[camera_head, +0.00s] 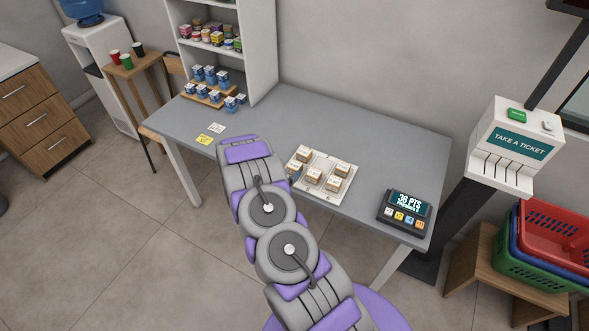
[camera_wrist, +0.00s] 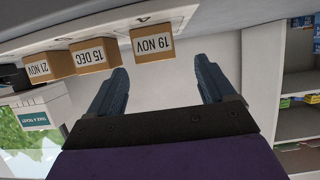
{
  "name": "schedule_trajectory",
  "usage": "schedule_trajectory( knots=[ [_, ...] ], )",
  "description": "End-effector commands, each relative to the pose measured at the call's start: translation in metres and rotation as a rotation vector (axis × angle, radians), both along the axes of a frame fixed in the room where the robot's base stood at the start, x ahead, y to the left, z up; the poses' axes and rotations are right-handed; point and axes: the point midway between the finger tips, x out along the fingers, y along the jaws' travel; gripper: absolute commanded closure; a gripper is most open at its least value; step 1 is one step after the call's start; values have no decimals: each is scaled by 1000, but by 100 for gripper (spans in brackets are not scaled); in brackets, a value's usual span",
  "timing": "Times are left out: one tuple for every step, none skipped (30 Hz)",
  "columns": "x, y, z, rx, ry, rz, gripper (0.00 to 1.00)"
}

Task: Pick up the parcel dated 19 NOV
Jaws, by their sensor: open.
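In the wrist view, which looks upside down, the parcel dated 19 NOV (camera_wrist: 152,43) is a small brown box with a white label. My gripper (camera_wrist: 161,70) is open, its two dark fingers apart and pointing toward that parcel. Nothing is between the fingers, and the parcel appears just beyond the tips, nearer the left finger. Parcels dated 15 DEC (camera_wrist: 91,56) and 21 NOV (camera_wrist: 40,67) stand to its left. In the head view several parcels sit on a white tray (camera_head: 324,162); their dates are too small to read there. My arm hides most of the gripper there.
The tray is on a grey table (camera_head: 380,140). A points display (camera_head: 404,211) stands at its right end. White and yellow notes (camera_head: 211,139) lie left of my arm. Blue-and-white boxes (camera_head: 210,77) stand at the far left. The table behind the tray is clear.

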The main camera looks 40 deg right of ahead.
Motion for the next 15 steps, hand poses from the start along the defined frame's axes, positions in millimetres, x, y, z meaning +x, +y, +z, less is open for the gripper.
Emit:
schedule_trajectory(
  knots=[
    [0, -6, -3, -1, 0, -2, 17],
    [1, -10, -4, -1, 1, -3, 17],
    [2, -16, -7, -1, 1, -3, 17],
    [3, -20, -8, -2, 0, -2, 17],
    [4, -25, -9, -2, 0, -3, 17],
    [6, -30, -11, -3, -1, -2, 17],
    [8, -33, -12, -4, -2, -1, 17],
    [10, -36, -13, -4, -3, -2, 17],
    [11, -39, -14, -4, -4, -2, 17],
    [12, -41, -15, -3, -3, -2, 17],
    [12, -42, -16, -2, -2, -2, 17],
    [13, -43, -16, -1, -2, -1, 17],
    [13, -43, -17, -2, -2, 0, 17],
    [13, -43, -17, -2, -2, 0, 17],
    [13, -43, -17, -1, -1, 0, 17]
  ],
)
